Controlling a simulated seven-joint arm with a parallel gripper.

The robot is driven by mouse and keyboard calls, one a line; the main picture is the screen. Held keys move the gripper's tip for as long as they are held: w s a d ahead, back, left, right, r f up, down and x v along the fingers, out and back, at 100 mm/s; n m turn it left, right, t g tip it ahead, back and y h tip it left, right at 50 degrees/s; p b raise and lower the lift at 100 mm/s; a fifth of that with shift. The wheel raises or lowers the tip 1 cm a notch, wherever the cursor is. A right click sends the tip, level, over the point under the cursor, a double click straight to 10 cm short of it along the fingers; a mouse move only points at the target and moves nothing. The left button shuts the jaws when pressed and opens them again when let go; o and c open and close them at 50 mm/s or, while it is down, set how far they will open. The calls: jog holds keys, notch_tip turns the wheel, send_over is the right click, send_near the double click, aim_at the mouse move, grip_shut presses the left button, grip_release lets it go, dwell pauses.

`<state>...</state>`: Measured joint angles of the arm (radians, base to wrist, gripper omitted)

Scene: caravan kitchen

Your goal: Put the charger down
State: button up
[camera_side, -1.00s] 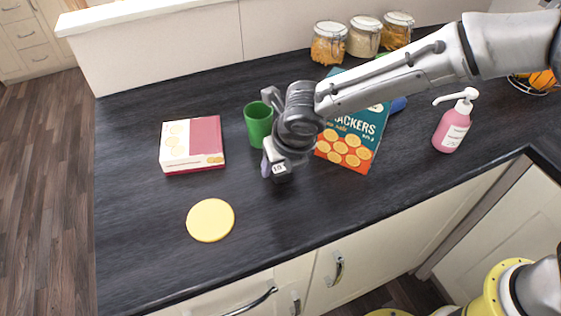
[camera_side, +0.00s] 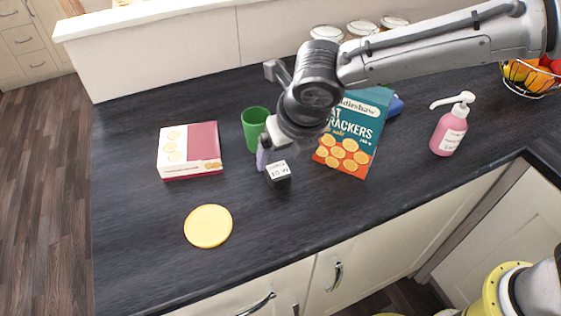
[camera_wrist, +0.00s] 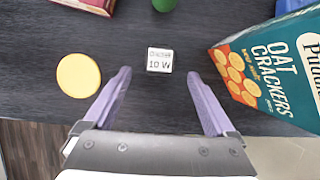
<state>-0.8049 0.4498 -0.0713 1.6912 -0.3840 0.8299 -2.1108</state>
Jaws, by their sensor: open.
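In the side view my gripper (camera_side: 268,157) is above and behind the charger. One finger is mostly hidden there.
A green cup (camera_side: 255,126) stands close behind. The oat crackers box (camera_side: 352,132) is to the right, a pink soap bottle (camera_side: 449,133) farther right. A red and white box (camera_side: 190,151) and a yellow disc (camera_side: 208,226) lie left. The front counter is clear.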

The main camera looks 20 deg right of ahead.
jog(key=shift+v, duration=2.05)
